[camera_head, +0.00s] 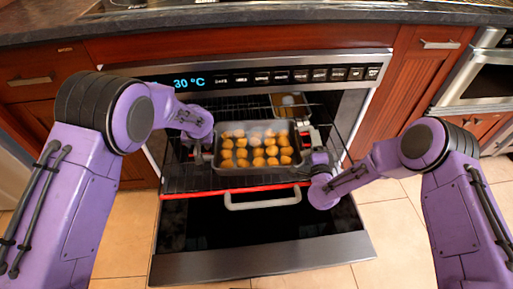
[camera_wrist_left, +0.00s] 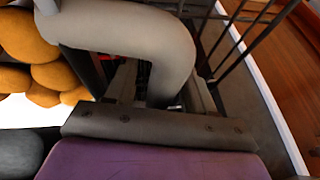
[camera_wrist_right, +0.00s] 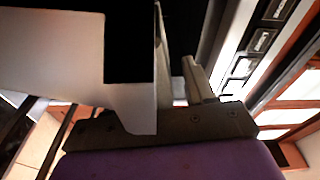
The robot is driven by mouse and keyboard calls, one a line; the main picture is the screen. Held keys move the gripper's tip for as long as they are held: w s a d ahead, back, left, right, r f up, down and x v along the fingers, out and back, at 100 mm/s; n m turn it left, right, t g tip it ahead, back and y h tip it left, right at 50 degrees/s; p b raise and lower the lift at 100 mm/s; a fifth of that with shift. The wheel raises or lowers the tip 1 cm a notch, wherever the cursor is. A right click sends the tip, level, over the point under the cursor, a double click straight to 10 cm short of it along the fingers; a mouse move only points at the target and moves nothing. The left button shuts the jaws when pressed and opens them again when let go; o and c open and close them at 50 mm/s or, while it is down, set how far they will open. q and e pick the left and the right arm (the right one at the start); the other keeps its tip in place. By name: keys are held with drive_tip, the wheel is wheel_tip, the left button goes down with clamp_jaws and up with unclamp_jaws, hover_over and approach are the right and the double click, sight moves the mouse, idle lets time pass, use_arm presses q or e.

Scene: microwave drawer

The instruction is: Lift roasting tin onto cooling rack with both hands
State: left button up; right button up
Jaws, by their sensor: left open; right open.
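The roasting tin (camera_head: 217,166) is grey and full of round golden pieces. It sits on the pulled-out oven shelf in the head view. My left gripper (camera_head: 207,148) is at the tin's left end. In the left wrist view my open left gripper (camera_wrist_left: 160,85) has its fingers on either side of the tin's thick grey handle (camera_wrist_left: 150,35). My right gripper (camera_head: 306,142) is open at the tin's right end. In the right wrist view a pale flat part partly covers the right gripper (camera_wrist_right: 178,85), so I cannot tell what lies between its fingers. I cannot make out a separate cooling rack.
A red bar (camera_head: 235,191) runs along the shelf's front edge, with a grey U-shaped handle (camera_head: 262,205) below. The lowered oven door (camera_head: 262,262) lies in front. A smaller tin (camera_head: 277,110) with a white object stands behind. The control panel (camera_head: 280,77) is above.

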use_arm(q)
clamp_jaws()
use_arm(e)
clamp_jaws()
idle(1.2)
